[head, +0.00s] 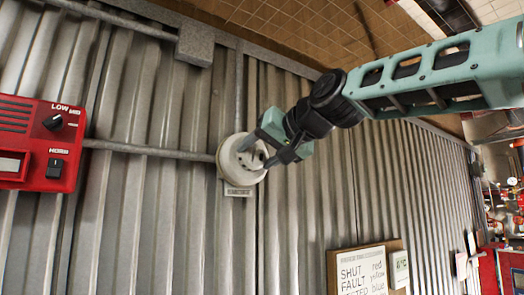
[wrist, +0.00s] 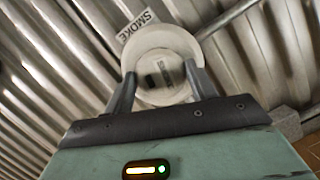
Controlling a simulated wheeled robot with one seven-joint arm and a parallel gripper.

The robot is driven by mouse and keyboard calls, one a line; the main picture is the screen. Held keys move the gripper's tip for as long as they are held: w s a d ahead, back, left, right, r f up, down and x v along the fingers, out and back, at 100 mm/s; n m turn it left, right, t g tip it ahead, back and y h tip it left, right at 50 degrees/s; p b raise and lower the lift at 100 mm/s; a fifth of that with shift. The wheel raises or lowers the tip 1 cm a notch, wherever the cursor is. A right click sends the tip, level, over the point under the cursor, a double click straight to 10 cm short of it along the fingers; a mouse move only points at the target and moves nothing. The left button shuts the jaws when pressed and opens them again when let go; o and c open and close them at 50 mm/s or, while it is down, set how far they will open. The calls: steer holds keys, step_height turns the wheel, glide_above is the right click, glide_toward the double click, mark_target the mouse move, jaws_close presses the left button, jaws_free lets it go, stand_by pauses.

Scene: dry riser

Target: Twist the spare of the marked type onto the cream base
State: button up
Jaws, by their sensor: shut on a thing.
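The cream base (head: 226,158) is a round fitting on the corrugated metal wall, left of centre in the head view; its pale rim also shows in the wrist view (wrist: 165,36). A label (wrist: 137,25) beside it reads SMOKE. My gripper (head: 263,152) is at the base, its fingers on either side of a round cream detector head (wrist: 153,94) with dark slots on its face. My gripper is shut on this head, which lies in front of the base's wider rim. Whether the two are locked together cannot be told. The fingers partly hide the head.
A red panel (head: 38,145) with LOW and HORN switches is on the wall at left. Conduit (head: 150,150) runs from it to the base. A sign (head: 361,272) with colour words is low at right. A grey junction box (head: 196,43) is above.

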steer(key=o, duration=1.4)
steer(key=b+v, duration=0.7)
steer(key=v, duration=1)
steer(key=shift+s+b, duration=0.25)
steer(key=shift+b, duration=0.1)
